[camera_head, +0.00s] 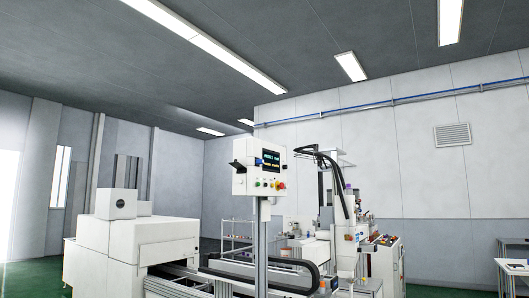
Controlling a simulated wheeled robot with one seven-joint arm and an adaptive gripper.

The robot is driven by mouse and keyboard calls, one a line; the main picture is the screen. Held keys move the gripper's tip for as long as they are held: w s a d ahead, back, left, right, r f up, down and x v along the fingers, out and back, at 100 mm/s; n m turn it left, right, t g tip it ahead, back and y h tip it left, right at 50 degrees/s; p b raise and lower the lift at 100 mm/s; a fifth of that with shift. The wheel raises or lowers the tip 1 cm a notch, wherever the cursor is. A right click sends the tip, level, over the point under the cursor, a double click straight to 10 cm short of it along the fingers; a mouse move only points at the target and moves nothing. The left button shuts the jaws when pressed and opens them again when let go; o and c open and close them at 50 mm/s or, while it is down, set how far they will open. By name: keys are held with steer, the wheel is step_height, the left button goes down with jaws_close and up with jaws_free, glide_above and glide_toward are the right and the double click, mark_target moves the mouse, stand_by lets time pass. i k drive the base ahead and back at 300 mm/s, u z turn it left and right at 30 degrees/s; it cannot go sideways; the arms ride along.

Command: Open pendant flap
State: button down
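The pendant (251,180) is a white box on a grey upright post (262,235), near the middle of the view. Its front carries a dark screen (272,160) with lit text, and a row of small buttons below it. A red emergency stop knob on a yellow base (279,186) sits at the lower right of the front. A small blue piece (259,162) is beside the screen, and a black part juts from the box's left side. I cannot tell which part is the flap or whether it is open. My gripper does not show.
A long white machine (135,250) stands at the left. A conveyor frame with a black cable chain (265,276) runs across the front below the pendant. A white machine with a bent cable (343,195) stands behind on the right. Green floor (425,270) shows at right.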

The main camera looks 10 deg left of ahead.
mark_target(240, 169)
steer(key=z, duration=0.7)
steer(key=i, duration=1.05)
steer(key=u, duration=0.1)
